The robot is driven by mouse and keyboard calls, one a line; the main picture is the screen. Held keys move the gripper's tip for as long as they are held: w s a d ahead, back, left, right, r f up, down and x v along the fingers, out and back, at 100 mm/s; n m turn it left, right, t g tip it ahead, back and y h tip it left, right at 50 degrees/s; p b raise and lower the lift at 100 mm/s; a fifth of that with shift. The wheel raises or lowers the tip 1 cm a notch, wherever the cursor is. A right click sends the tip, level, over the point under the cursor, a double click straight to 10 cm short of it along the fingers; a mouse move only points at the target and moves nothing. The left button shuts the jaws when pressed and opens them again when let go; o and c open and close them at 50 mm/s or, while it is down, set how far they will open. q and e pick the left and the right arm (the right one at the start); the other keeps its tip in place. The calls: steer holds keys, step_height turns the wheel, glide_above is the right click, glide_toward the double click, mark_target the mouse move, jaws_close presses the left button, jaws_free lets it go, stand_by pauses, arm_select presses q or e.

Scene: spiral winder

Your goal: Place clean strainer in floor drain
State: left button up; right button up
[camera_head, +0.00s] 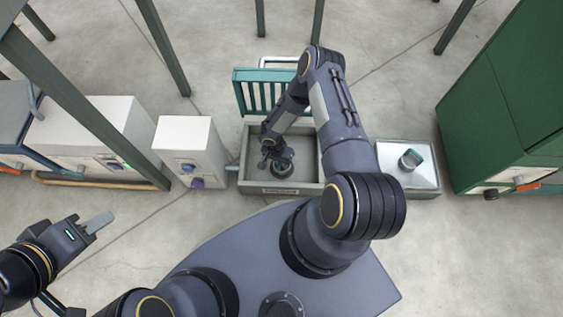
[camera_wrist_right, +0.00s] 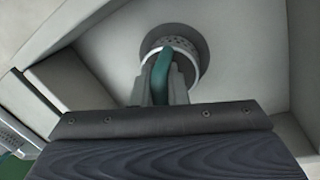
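A strainer (camera_wrist_right: 188,52) with a pale perforated rim and a teal handle (camera_wrist_right: 161,75) is at the dark round drain opening (camera_wrist_right: 152,40) in the right wrist view. I cannot tell whether it is fully seated. My right gripper (camera_wrist_right: 162,88) has its fingers on either side of the handle and looks shut on it. In the head view my right gripper (camera_head: 275,158) reaches down inside the grey floor drain basin (camera_head: 308,160). My left gripper (camera_head: 98,222) is at the far left, away from the drain, seemingly empty; its finger gap is not clear.
A teal slatted grate (camera_head: 262,95) stands raised behind the basin. A white tray (camera_head: 400,180) to the right holds another teal-handled strainer (camera_head: 411,158). A white box (camera_head: 188,135) stands left of the basin and a green cabinet (camera_head: 510,100) at right.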

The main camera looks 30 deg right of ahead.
steer(key=o, duration=0.4)
